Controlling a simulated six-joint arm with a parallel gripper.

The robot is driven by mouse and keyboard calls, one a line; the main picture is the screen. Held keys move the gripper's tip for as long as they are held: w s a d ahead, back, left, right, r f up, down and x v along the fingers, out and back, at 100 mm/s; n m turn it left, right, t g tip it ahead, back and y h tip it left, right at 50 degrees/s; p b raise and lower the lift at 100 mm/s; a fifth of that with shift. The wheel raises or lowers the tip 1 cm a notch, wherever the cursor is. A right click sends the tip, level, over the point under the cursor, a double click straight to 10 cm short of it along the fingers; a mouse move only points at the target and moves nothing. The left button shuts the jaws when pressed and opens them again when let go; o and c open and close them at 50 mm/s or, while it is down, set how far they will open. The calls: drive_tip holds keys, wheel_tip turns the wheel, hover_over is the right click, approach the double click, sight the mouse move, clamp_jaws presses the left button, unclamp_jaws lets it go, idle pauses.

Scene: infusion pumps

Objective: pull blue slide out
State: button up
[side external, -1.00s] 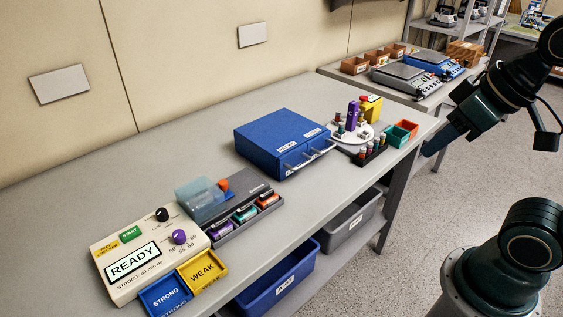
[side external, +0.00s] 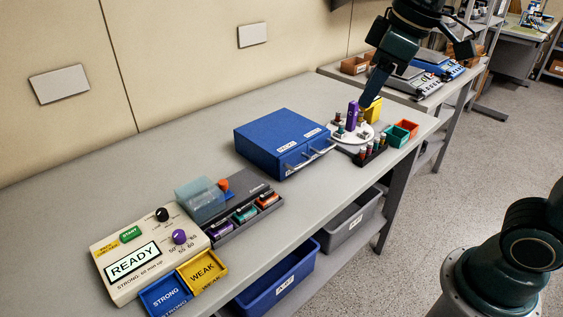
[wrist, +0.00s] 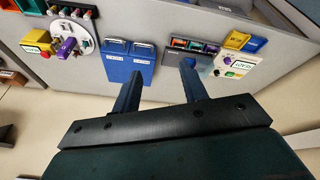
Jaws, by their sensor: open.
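A translucent blue sliding cover (side external: 200,197) sits on the left part of a grey tray unit (side external: 240,193), beside an orange knob (side external: 223,185). It is partly visible in the wrist view (wrist: 204,72), behind a finger. A blue two-drawer cabinet (side external: 270,135) stands to its right, with grey handles on its front; both drawers look closed. The cabinet also shows in the wrist view (wrist: 127,68). My gripper (wrist: 162,68) is open and empty, its fingers apart. In the side view my gripper (side external: 371,92) hangs above the turntable, well away from the cover and cabinet.
A white turntable (side external: 341,134) with a purple block (side external: 352,115) stands below my gripper, near a yellow box (side external: 373,108). A vial rack (side external: 371,153) is in front. A READY pump (side external: 145,257) and yellow and blue trays are at the left.

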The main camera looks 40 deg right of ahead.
drive_tip(key=w+a+n+g, duration=0.1)
drive_tip(key=w+a+n, duration=0.2)
drive_tip(key=w, duration=0.5)
drive_tip(key=n+g, duration=0.3)
drive_tip(key=n, duration=0.5)
hover_over(223, 182)
wheel_tip(223, 182, down, 13)
drive_tip(key=shift+w+f, duration=0.1)
drive_tip(key=shift+f, duration=0.1)
drive_tip(key=shift+f, duration=6.8)
clamp_jaws()
